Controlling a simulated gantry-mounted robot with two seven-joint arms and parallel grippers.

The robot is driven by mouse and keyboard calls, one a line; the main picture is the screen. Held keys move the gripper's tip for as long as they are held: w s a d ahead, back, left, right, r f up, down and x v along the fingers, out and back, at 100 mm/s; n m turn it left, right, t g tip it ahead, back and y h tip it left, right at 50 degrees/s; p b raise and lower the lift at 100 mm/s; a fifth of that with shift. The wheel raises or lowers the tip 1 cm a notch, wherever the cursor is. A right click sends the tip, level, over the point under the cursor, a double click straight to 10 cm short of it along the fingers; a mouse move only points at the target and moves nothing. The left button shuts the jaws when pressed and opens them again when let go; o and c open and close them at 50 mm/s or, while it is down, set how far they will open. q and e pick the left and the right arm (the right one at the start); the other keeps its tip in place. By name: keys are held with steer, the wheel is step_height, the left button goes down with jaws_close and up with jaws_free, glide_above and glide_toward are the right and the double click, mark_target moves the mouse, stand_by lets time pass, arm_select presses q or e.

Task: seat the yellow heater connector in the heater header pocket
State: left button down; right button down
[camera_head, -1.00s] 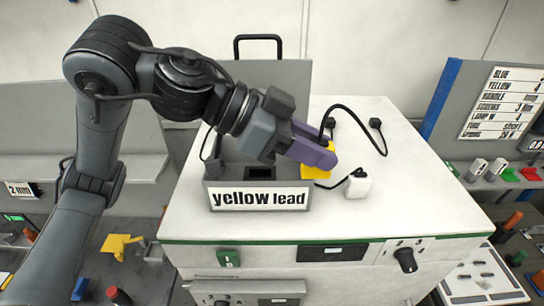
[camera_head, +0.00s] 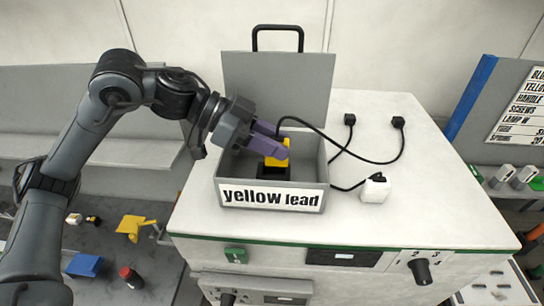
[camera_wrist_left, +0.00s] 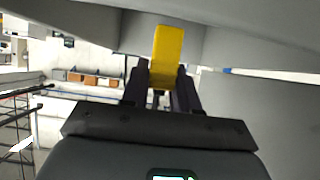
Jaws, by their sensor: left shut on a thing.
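The yellow heater connector (camera_head: 275,160) is between the purple-grey fingers of my left gripper (camera_head: 270,142), which is shut on it. It also shows in the left wrist view (camera_wrist_left: 167,55), sticking out beyond the fingertips. A black cable arches from it to the right. The connector is inside the open grey box, directly above or on the black heater header (camera_head: 266,173) on the box floor. The fingers partly cover it, and I cannot tell whether it has entered the pocket. My right gripper is not in view.
The grey box (camera_head: 226,193), labelled "yellow lead", has its lid raised behind. A white plug (camera_head: 376,189) on a black cable lies right of it. Two black cable ends (camera_head: 398,123) stand at the back right. The white top (camera_head: 440,205) has clear room at the right.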

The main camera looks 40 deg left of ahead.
mark_target(272, 158)
arm_select(q)
steer(key=shift+a+f, duration=0.3)
steer(key=shift+f, duration=0.15)
steer(key=shift+f, duration=1.7)
steer(key=c, duration=0.8)
jaws_free()
steer(key=shift+c, duration=0.2)
